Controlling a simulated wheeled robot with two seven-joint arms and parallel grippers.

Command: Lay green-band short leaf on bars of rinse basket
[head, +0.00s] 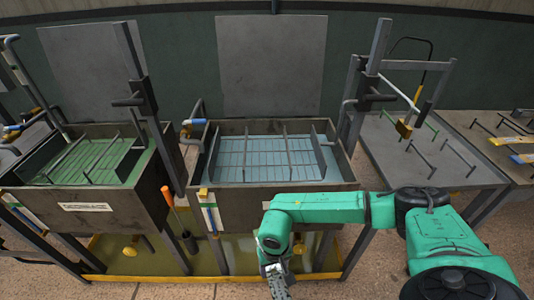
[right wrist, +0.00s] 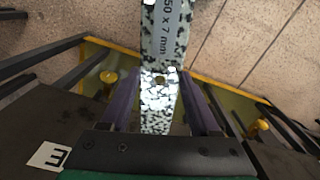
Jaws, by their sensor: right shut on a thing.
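My right gripper (head: 274,264) is low in front of the middle tank, pointing down. It is shut on a speckled grey-white leaf (head: 280,288), which runs out of the bottom of the head view. In the right wrist view the leaf (right wrist: 160,100) lies between the two fingers (right wrist: 160,82). It has a small hole and a grey label ending "50 x 7 mm"; no green band shows on the visible part. The rinse basket (head: 248,158), with wires and upright bars, sits in the middle tank of pale blue liquid. Its bars look empty. My left gripper is out of view.
A tank (head: 90,207) with green liquid and a basket stands at left. A table (head: 450,150) with bars is at right; yellow and blue leaves (head: 515,141) lie beyond it. Dark posts flank the middle tank. A yellow-edged floor tray (head: 150,277) lies below.

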